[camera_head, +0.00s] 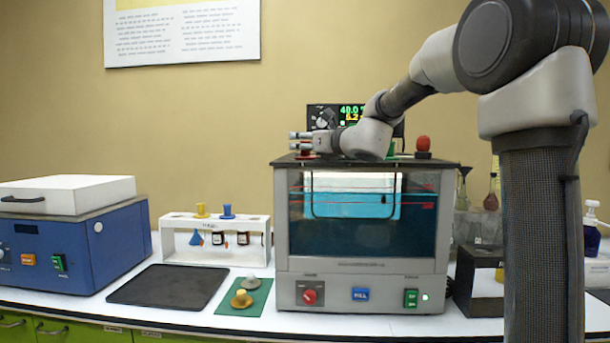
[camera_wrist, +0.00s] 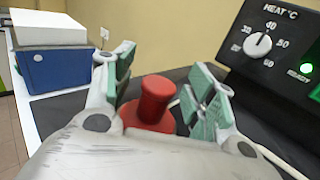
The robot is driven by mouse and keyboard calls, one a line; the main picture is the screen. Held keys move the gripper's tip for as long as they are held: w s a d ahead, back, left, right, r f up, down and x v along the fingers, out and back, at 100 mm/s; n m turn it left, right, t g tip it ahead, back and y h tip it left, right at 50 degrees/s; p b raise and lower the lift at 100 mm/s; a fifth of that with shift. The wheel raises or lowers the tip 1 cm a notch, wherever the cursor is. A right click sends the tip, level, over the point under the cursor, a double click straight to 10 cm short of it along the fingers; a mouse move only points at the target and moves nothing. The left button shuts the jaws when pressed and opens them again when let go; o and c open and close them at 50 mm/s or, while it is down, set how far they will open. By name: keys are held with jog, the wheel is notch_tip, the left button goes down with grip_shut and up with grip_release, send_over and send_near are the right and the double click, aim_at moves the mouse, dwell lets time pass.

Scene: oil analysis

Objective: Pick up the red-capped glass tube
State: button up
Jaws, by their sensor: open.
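A red cap (camera_wrist: 153,102) stands upright between the two fingers of my gripper (camera_wrist: 163,70) in the wrist view. The fingers have green pads and are apart, with a gap on each side of the cap. In the head view my gripper (camera_head: 300,142) is low over the left part of the bath's dark top, level with the cap's height. A sliver of red shows just under it. The glass tube below the cap is hidden. A second red cap (camera_head: 423,144) stands farther right on the same top.
The water bath (camera_head: 360,265) has a glass front and blue liquid inside. Its control display (camera_head: 350,113) stands behind my gripper, close on the right in the wrist view (camera_wrist: 280,50). A white rack (camera_head: 175,245) and a blue machine (camera_head: 75,245) stand to the left.

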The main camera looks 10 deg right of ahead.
jog(key=shift+w, duration=0.2)
grip_shut()
jog(key=shift+r, duration=0.1)
